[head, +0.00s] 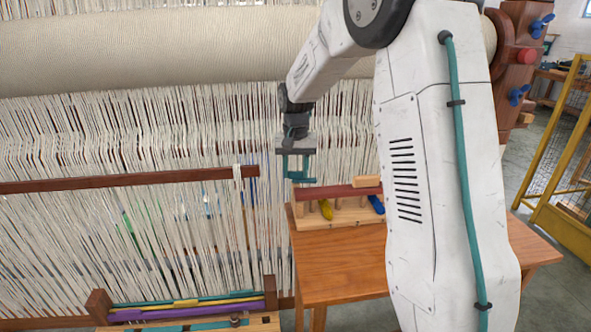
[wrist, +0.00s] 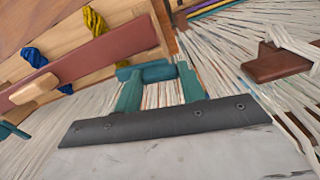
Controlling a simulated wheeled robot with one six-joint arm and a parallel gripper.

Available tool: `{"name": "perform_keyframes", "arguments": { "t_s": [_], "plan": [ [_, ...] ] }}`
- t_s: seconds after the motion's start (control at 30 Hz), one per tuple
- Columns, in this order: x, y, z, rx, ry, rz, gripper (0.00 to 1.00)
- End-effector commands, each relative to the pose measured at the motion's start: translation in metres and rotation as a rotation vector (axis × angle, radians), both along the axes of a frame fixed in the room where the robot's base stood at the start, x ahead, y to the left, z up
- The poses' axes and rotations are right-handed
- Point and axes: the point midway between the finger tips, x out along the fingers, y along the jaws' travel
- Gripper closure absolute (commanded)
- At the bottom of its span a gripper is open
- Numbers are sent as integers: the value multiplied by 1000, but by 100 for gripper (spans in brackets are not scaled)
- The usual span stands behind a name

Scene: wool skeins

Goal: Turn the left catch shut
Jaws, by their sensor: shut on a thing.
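A dark red bar (head: 340,191) runs along the top of a wooden rack (head: 325,218) on the small table; it also shows in the wrist view (wrist: 100,60). A light wooden catch (head: 366,181) lies along the bar at its right part; it also shows in the wrist view (wrist: 33,89). My gripper (head: 302,181) is at the bar's left end, with its teal fingertips close together, also in the wrist view (wrist: 172,70). It is shut on the left catch, which the fingertips hide, so its angle cannot be told.
A yellow skein (head: 326,209) and a blue skein (head: 376,204) hang in the rack. The loom's white warp threads (head: 120,230) stand close behind and to the left. A brown wooden rod (head: 130,180) crosses them. The table's front (head: 335,265) is bare.

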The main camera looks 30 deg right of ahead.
Motion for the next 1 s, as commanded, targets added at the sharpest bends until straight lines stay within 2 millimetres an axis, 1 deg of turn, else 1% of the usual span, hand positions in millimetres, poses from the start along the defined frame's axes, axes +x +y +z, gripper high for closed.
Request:
{"name": "perform_keyframes", "arguments": {
  "t_s": [0.6,0.8,1.0],
  "plan": [
    [1,0,1,-1,-4,-576,83],
    [1,0,2,0,-5,-727,83],
    [1,0,2,1,-5,-835,83]
  ]
}}
